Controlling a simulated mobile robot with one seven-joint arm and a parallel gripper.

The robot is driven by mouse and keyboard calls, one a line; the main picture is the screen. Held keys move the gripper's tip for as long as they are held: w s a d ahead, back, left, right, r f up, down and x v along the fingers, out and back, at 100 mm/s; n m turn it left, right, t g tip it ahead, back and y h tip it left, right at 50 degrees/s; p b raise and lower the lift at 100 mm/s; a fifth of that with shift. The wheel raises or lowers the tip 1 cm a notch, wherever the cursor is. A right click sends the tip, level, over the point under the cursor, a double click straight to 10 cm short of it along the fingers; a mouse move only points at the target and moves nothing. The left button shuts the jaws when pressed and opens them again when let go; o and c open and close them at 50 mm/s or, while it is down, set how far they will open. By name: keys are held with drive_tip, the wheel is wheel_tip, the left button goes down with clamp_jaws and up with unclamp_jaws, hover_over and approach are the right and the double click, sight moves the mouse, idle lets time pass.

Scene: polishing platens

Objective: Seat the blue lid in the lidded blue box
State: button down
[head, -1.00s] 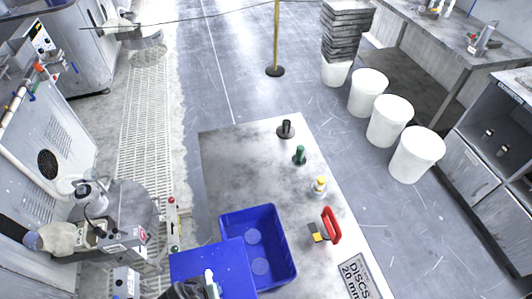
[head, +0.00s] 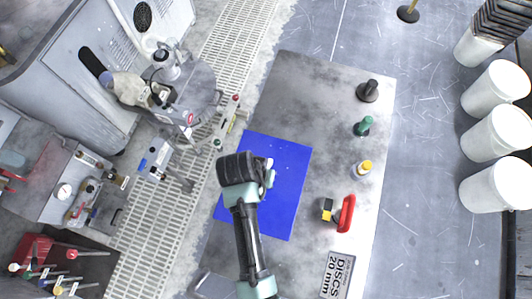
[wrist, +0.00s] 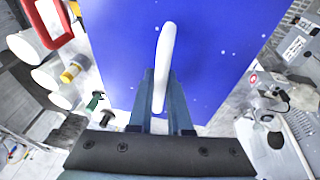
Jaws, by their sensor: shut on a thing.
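The blue lid (head: 290,175) lies flat in view over the spot of the blue box in the head view. It also fills the upper middle of the wrist view (wrist: 225,45). My gripper (head: 268,174) is shut on the lid's white handle (wrist: 164,60), with its fingers on either side of it in the wrist view. The box is hidden under the lid, so I cannot tell whether the lid rests on its rim or hangs just above it.
A red-handled tool (head: 346,212), a yellow-topped bottle (head: 363,168), a green piece (head: 363,126) and a black piece (head: 368,92) stand along the table's right side. A "DISCS 20 mm" sign (head: 338,276) lies near the front. The far table top (head: 310,90) is clear.

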drive_tip(key=shift+r, duration=0.15)
drive_tip(key=shift+f+b, duration=1.95)
drive_tip(key=shift+f, duration=1.05)
drive_tip(key=shift+p, duration=0.6)
drive_tip(key=shift+f+b, duration=0.75)
drive_tip(key=shift+f, duration=0.25)
drive_tip(key=c, duration=0.8)
unclamp_jaws()
drive_tip(key=shift+o, duration=0.2)
drive_tip(key=shift+r, duration=0.15)
